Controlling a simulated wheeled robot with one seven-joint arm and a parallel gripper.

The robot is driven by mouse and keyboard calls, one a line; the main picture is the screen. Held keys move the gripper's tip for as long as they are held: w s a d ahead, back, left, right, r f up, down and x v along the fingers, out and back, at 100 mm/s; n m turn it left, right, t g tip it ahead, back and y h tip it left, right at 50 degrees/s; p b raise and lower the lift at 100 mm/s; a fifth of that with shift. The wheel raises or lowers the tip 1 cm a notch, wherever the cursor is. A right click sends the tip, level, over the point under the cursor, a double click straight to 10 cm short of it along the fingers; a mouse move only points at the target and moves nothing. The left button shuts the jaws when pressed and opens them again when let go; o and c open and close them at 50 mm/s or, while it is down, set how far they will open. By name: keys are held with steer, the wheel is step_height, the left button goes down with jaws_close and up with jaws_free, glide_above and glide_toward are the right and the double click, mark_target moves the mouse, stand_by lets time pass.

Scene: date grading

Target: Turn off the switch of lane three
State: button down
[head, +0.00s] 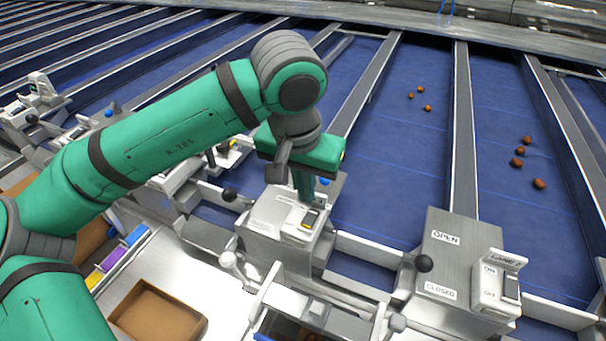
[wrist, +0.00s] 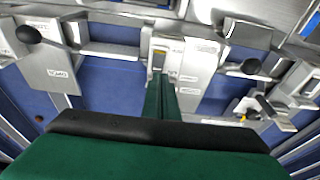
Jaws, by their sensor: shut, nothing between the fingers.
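A switch box (head: 303,224) with a small dark rocker and a yellowish mark sits on a grey metal housing (head: 262,216) in the head view's middle. My gripper (head: 305,200) is shut and empty, pointing down just above this switch. In the wrist view my fingers (wrist: 160,85) lie together close to the same switch (wrist: 158,60); I cannot tell whether they touch it. Another switch (head: 511,287), labelled ON above and OFF below, stands on the right housing (head: 447,255). Its tag (head: 503,259) begins with LANE, but the number is too small to read. The middle switch's lane label is hidden.
Black lever knobs (head: 424,263) and (head: 229,195) stick out beside the housings. Blue lanes (head: 390,150) with metal dividers run behind, with brown dates (head: 518,162) on two of them. A brown tray (head: 158,312) lies at the front left.

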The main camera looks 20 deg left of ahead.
mark_target(307, 218)
steer(key=shift+s+f, duration=0.1)
steer(key=shift+f, duration=2.65)
